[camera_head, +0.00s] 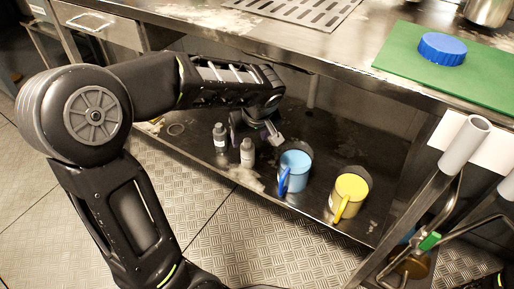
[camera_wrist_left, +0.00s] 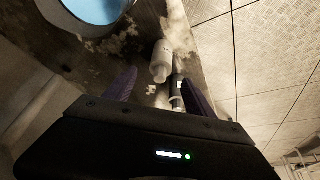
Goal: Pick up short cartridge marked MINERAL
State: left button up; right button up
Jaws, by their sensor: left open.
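Two small capped cartridges stand on the dark lower shelf: a dark grey one (camera_head: 220,138) and a pale one (camera_head: 247,152) to its right. Their markings are too small to read, so I cannot tell which says MINERAL. My left gripper (camera_head: 254,132) is low over the shelf, just behind the pale cartridge. In the left wrist view its purple fingers (camera_wrist_left: 158,80) are apart. The pale cartridge (camera_wrist_left: 161,62) shows beyond the gap, and the dark one (camera_wrist_left: 178,92) is beside it near the right finger. Neither is visibly gripped. My right gripper is not in view.
A blue mug (camera_head: 294,172) and a yellow mug (camera_head: 350,192) stand right of the cartridges. The steel counter (camera_head: 230,22) overhangs the shelf. A green board (camera_head: 420,75) with a blue lid (camera_head: 442,48) lies on top. Pipes (camera_head: 465,143) stand at right.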

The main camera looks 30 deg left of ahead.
aim_at(247, 146)
pick_arm(q)
jog(key=shift+w, duration=0.15)
jog(key=shift+b+x, duration=0.65)
jog(key=shift+x, duration=0.55)
jog(key=shift+f, duration=0.1)
jog(key=shift+a, duration=0.1)
jog(key=b+x, duration=0.1)
jog(key=x, duration=0.4)
jog(key=shift+a, duration=0.2)
